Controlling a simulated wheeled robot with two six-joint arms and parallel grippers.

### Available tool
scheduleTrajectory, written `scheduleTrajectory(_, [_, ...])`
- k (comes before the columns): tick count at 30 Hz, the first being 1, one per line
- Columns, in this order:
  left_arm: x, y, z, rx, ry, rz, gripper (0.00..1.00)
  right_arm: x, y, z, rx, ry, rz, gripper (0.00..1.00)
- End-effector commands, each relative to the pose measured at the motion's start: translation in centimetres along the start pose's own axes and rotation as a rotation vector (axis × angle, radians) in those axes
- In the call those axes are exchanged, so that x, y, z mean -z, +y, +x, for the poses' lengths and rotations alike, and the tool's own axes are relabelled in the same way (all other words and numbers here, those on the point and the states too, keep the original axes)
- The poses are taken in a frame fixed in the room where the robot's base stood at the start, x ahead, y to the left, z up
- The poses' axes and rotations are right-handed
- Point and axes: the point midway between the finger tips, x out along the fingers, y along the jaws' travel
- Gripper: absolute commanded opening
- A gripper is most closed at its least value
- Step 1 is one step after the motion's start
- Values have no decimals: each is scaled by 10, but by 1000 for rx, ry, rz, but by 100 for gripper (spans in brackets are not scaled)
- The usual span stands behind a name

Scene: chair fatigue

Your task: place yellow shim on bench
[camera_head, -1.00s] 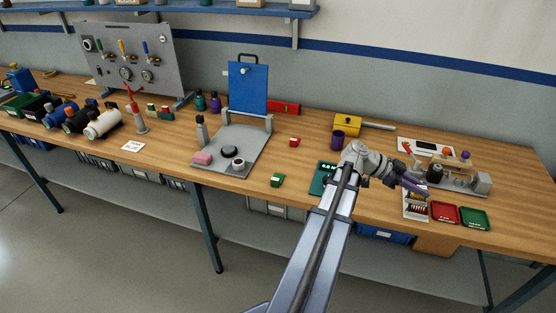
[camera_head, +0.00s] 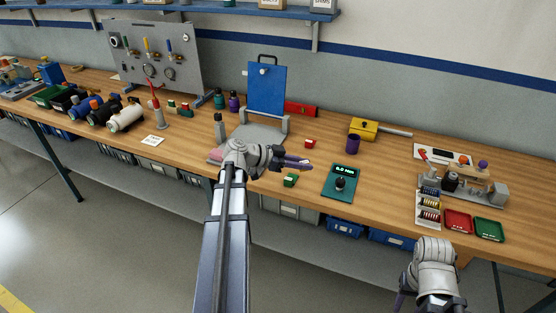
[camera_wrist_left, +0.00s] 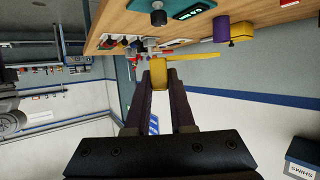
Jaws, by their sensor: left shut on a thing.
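The yellow shim (camera_wrist_left: 158,74) is between the fingertips of my left gripper in the left wrist view, with a thin yellow strip reaching to the right. My left gripper (camera_head: 304,162) is shut on it, above the front part of the wooden bench (camera_head: 385,180) in the head view. I cannot make out the shim in the head view. The gripper appears in front of the grey fixture with the blue plate (camera_head: 266,90). Part of my right gripper (camera_head: 402,300) shows at the lower right; its jaw opening is unclear.
A green block (camera_head: 290,180) and a teal readout box (camera_head: 341,183) are near the gripper. A red block (camera_head: 310,143), a purple cup (camera_head: 353,144) and a yellow box (camera_head: 363,129) stand farther back. Red (camera_head: 458,223) and green (camera_head: 489,229) trays sit at the right front edge.

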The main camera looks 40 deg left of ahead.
Motion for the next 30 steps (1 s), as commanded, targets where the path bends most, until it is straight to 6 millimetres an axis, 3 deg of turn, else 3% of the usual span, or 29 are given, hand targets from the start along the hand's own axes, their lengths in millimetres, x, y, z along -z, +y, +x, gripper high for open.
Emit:
scheduleTrajectory(6, [-14,-51,30,213,-26,-99,0,1,-2,20,0,0,0,50])
scheduleTrajectory(13, [-18,-98,45,437,-8,-184,0,2,-3,32,0,0,0,50])
scheduleTrajectory(23, [-20,-109,47,494,4,-203,0,2,-4,37,0,0,0,50])
scheduleTrajectory(30, [-49,-108,59,493,4,-203,0,4,-6,68,0,0,0,50])
